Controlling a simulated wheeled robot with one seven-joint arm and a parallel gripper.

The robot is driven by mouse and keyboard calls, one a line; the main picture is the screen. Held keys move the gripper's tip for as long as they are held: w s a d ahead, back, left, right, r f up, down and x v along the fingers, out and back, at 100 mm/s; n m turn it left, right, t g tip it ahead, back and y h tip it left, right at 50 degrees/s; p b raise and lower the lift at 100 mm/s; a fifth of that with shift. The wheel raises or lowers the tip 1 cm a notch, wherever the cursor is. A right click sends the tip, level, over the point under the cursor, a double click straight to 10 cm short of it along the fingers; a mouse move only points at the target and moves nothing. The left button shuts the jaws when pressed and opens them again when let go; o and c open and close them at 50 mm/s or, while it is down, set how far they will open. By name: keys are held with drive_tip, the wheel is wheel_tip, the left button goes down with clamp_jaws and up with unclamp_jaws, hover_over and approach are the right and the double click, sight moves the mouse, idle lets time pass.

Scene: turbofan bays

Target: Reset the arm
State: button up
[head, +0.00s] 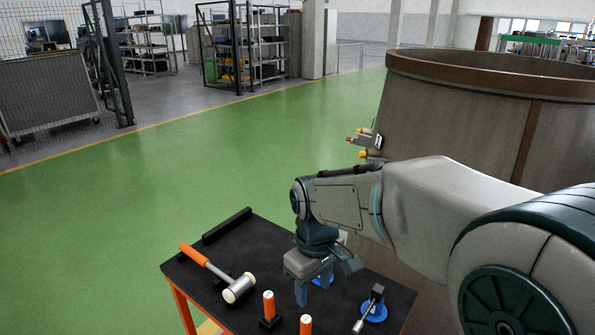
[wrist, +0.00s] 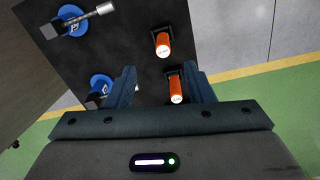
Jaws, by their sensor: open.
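My arm reaches over a black-topped cart (head: 215,262) with orange legs. My gripper (head: 316,290) points down above the cart top in the head view. In the wrist view my gripper (wrist: 161,85) has its two fingers apart with nothing held between them. Two orange cylinders in black holders stand by it; one orange cylinder (wrist: 162,44) lies beyond the fingers and the other (wrist: 176,88) shows close to the right finger. A blue round base (wrist: 102,84) is partly hidden behind the left finger. How high the fingertips are above the cart top is hard to tell.
A mallet (head: 238,288) with an orange handle and a black bar (head: 227,226) lie on the cart. A second blue base (head: 374,311) carries a metal tool. Green floor (head: 230,150) at left is clear.

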drive_tip(key=s+d+r+m+t, duration=0.1)
drive_tip(key=s+d+m+t, duration=0.1)
drive_tip(key=s+d+m, duration=0.5)
drive_tip(key=s+d, duration=0.3)
drive_tip(key=s, duration=0.1)
drive_tip(key=shift+s+d+r+m+t, duration=0.15)
drive_tip(key=shift+s+d+m+t, duration=0.2)
drive_tip(key=shift+m+t, duration=0.05)
